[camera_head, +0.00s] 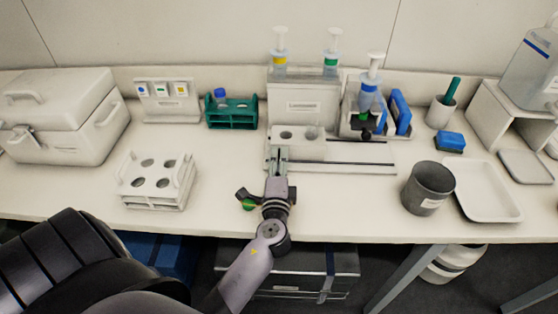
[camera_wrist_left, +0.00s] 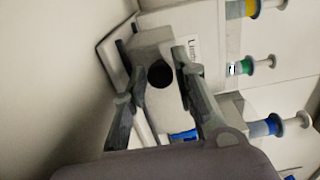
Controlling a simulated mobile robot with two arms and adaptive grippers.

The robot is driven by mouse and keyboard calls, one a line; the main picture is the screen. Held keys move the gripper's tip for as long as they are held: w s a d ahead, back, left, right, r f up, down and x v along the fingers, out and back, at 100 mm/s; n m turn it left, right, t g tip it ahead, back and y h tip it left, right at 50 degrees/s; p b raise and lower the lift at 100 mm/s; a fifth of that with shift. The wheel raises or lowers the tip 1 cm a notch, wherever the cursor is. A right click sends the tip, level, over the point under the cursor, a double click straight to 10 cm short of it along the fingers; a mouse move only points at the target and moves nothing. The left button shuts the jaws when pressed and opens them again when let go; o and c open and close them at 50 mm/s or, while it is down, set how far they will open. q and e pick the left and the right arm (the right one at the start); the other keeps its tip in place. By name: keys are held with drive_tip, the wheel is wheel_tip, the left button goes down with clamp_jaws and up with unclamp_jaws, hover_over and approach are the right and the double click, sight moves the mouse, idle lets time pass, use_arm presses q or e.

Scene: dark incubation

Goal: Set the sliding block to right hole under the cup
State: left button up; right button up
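The white sliding block (camera_head: 312,150), with two round holes in its top, stands at the left end of a dark-lined rail (camera_head: 360,168). My left gripper (camera_head: 277,158) is at the block's left part. In the left wrist view its fingers (camera_wrist_left: 152,55) lie on either side of the block (camera_wrist_left: 158,48), one dark hole showing between them; whether both fingers press on it is not clear. A dark grey cup (camera_head: 428,188) stands on the bench to the right, apart from the block. My right gripper is out of view.
A holder (camera_head: 305,103) with yellow- and green-marked syringes stands behind the block. A blue-marked syringe (camera_head: 369,90) is over the rail's right part, near blue panels (camera_head: 400,112). A white rack (camera_head: 157,180) stands left, and a white tray (camera_head: 485,190) lies right.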

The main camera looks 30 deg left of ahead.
use_arm(q)
clamp_jaws()
idle(0.3)
